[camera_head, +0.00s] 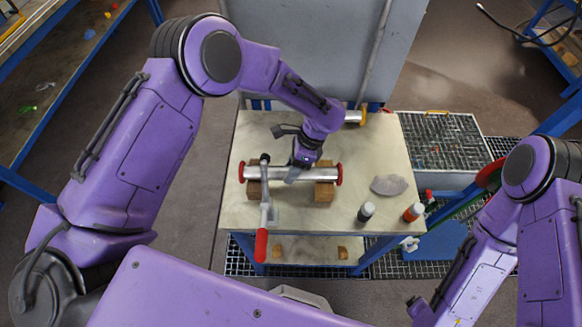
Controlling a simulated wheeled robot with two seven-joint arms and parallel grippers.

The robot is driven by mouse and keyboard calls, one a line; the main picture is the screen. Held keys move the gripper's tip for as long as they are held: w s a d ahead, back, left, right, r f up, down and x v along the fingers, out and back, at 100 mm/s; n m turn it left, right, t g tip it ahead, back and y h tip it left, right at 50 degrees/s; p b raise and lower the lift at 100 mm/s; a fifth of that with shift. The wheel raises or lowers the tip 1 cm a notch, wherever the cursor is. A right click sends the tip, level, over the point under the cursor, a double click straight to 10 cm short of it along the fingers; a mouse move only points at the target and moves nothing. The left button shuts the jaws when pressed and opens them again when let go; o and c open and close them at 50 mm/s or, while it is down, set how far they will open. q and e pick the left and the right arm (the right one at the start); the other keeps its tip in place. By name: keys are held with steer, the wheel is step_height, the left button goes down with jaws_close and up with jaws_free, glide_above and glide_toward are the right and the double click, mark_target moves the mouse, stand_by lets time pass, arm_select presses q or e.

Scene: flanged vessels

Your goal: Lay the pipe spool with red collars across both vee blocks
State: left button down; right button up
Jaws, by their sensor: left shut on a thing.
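The pipe spool with red collars (325,174) is a silver tube with a red collar at each end. It lies level across the tops of the two wooden vee blocks, the left one (254,190) and the right one (324,190). My left gripper (294,173) comes down from above and is shut on the spool near its middle, between the blocks. The wrist hides part of the tube behind the fingers. I cannot tell whether the tube rests fully in both vees. My right arm shows at the lower right, but its fingers are out of view.
A red-handled tool (262,244) stands at the left block, crossing the spool. A second pipe with yellow collars (354,117) lies behind my left arm.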

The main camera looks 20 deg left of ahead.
arm_select(q)
steer(key=shift+f, duration=0.25)
steer(key=c, duration=0.5)
jaws_free()
